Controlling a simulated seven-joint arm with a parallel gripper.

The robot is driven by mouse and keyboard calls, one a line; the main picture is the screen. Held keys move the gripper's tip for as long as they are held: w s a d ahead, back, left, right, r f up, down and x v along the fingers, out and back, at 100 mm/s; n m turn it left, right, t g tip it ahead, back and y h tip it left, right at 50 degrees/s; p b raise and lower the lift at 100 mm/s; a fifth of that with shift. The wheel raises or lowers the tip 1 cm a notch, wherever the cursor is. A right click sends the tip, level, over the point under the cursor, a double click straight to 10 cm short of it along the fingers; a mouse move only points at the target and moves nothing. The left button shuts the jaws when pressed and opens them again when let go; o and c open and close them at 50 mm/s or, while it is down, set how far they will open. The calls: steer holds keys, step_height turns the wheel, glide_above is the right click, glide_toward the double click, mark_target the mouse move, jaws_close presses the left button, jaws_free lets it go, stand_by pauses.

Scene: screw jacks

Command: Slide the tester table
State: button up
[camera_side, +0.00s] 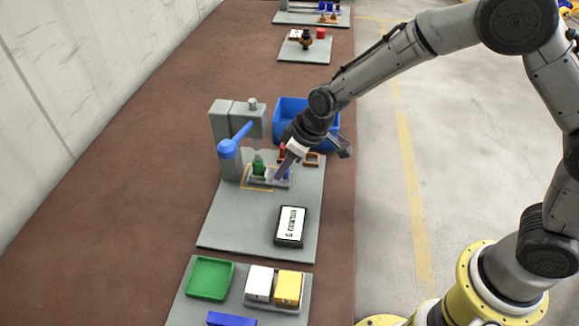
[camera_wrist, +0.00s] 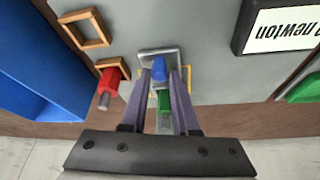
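The grey press-like tester (camera_side: 237,125) with a blue lever (camera_side: 235,140) stands on a grey plate. Its tester table (camera_side: 262,183) is a small grey slide under the ram, beside a yellow outline on the plate. A green screw jack (camera_side: 258,167) stands upright on or over it; it also shows in the wrist view (camera_wrist: 164,101). My gripper (camera_side: 279,177) points down at the table's right end. In the wrist view, a blue block or knob (camera_wrist: 159,68) on the table lies between my two fingertips (camera_wrist: 162,75). Whether both fingers touch it is unclear.
A readout (camera_side: 291,226) marked newton lies at the plate's front right. A red part (camera_wrist: 108,82) and brown frames (camera_wrist: 84,28) lie near my gripper. A blue bin (camera_side: 292,110) stands behind. A green tray (camera_side: 210,278) and white and yellow boxes (camera_side: 288,289) are in front.

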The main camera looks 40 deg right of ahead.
steer(key=o, duration=0.3)
steer(key=shift+s+d, duration=0.1)
steer(key=shift+s, duration=0.05)
steer(key=v, duration=1.3)
steer(key=shift+r, duration=0.3)
steer(key=shift+s+d, duration=0.1)
steer(key=shift+d, duration=0.05)
steer(key=s+d+r+m+t, duration=0.2)
steer(key=s+d+r+t, duration=0.1)
steer(key=s+d+r, duration=0.55)
steer(key=s+d+f+m+h, duration=0.1)
steer(key=s+d+m, duration=0.1)
steer(key=s, duration=0.6)
steer(key=s+d+f+m+g+h, duration=0.1)
steer(key=s+d, duration=0.3)
steer(key=s, duration=0.4)
steer(key=shift+d+f+m, duration=0.2)
steer(key=shift+f+m, duration=0.25)
steer(key=shift+m, duration=0.05)
